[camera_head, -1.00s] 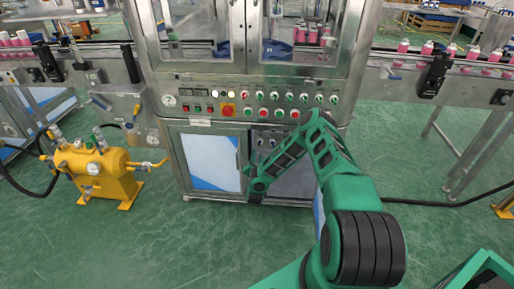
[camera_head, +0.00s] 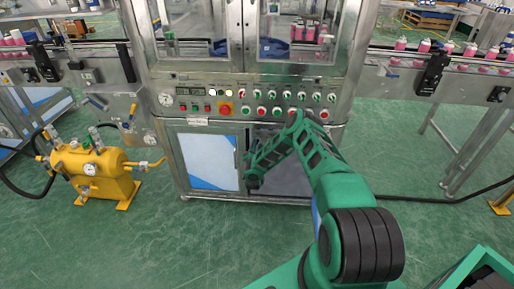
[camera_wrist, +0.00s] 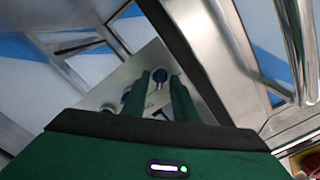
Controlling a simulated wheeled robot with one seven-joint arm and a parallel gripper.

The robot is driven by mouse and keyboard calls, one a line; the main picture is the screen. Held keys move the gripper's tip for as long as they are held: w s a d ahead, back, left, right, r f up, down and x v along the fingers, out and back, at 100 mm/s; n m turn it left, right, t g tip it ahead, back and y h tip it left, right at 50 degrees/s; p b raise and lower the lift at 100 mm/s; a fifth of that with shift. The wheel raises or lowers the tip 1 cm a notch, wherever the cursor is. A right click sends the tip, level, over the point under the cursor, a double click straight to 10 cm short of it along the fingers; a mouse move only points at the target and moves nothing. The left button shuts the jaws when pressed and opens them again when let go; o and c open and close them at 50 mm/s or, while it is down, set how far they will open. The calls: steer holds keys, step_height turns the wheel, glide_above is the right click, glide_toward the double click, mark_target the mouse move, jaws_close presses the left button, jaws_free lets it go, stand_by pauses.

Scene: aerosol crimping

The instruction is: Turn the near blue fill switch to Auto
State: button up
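In the wrist view, the two green fingers of my gripper (camera_wrist: 161,82) stand apart in front of a pale grey plate (camera_wrist: 148,60). In the head view, my gripper (camera_head: 248,163) is at the lower cabinet, beside the white and blue door. My arm hides the switches there. The switch's pointer and labels are too small to read.
The machine's button panel (camera_head: 250,100) is above my gripper, with several coloured buttons. A white and blue cabinet door (camera_head: 208,162) is to the left. A metal tube handle (camera_wrist: 290,45) stands close on the right in the wrist view. A yellow tank (camera_head: 95,172) is at far left.

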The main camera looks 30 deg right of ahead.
steer(key=shift+w+d, duration=0.15)
steer(key=shift+w, duration=0.1)
jaws_close()
steer(key=shift+n, duration=0.3)
steer(key=n, duration=1.7)
steer(key=shift+w+a+r, duration=0.1)
steer(key=shift+w+a, duration=0.05)
steer(key=shift+a, duration=0.15)
steer(key=shift+n, duration=0.3)
